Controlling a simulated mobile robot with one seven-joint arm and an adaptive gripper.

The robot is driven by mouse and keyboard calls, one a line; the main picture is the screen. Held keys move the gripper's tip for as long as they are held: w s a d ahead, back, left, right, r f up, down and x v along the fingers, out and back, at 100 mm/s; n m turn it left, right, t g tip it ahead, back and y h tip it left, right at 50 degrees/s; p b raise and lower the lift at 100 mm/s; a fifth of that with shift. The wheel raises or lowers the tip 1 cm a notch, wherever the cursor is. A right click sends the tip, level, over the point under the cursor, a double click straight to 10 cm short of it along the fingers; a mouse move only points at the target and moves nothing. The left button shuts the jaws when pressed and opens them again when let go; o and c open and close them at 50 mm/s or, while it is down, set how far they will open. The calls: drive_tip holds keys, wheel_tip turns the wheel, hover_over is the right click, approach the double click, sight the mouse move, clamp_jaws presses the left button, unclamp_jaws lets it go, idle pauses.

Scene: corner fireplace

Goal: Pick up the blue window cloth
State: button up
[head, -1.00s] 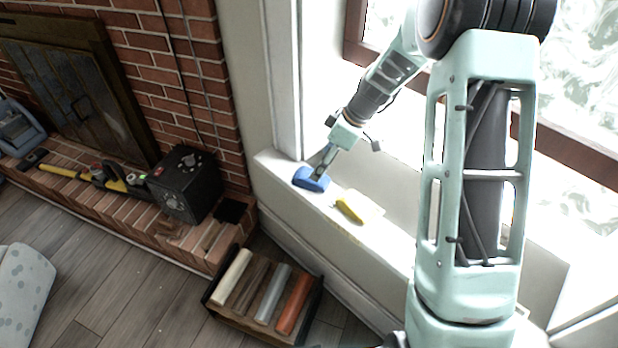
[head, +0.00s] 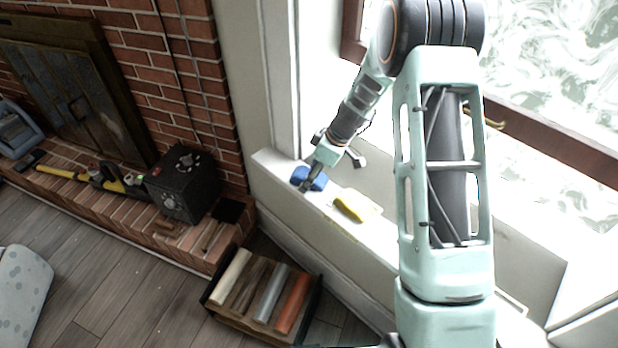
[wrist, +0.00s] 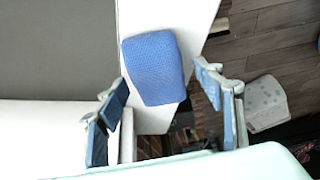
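The blue window cloth (head: 317,180) lies on the white window sill, near its left end. In the wrist view the blue cloth (wrist: 155,66) is a rounded, textured pad resting flat on the white surface. My gripper (head: 308,184) is at the cloth in the head view and partly covers it. In the wrist view my gripper (wrist: 163,88) is open, with one finger on each side of the cloth's near end. A gap shows between the right finger and the cloth; whether the left finger touches it I cannot tell.
The window frame post (head: 284,85) rises just behind. Below stand a box of coloured rolls (head: 262,296) and a black box (head: 182,184) on the brick hearth.

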sight(306, 173)
drive_tip(key=c, duration=1)
drive_tip(key=shift+r, duration=0.1)
drive_tip(key=shift+r, duration=0.55)
wheel_tip(306, 173, up, 2)
drive_tip(key=shift+s+r, duration=0.1)
drive_tip(key=shift+r, duration=0.1)
drive_tip(key=s+d+r, duration=0.3)
drive_tip(key=s+r, duration=0.6)
drive_tip(key=s, duration=0.5)
drive_tip(key=w+d+r+m+t+h, duration=0.35)
drive_tip(key=d+r+m, duration=0.35)
drive_tip(key=m, duration=0.6)
wheel_tip(306, 173, up, 12)
drive_tip(key=w+d+p, duration=0.1)
drive_tip(key=w+p, duration=0.1)
drive_tip(key=p, duration=1.5)
drive_tip(key=shift+w+d+m+g+h, duration=0.25)
drive_tip(key=shift+m+g+h, duration=0.05)
drive_tip(key=shift+g+h, duration=0.05)
drive_tip(key=shift+f, duration=0.1)
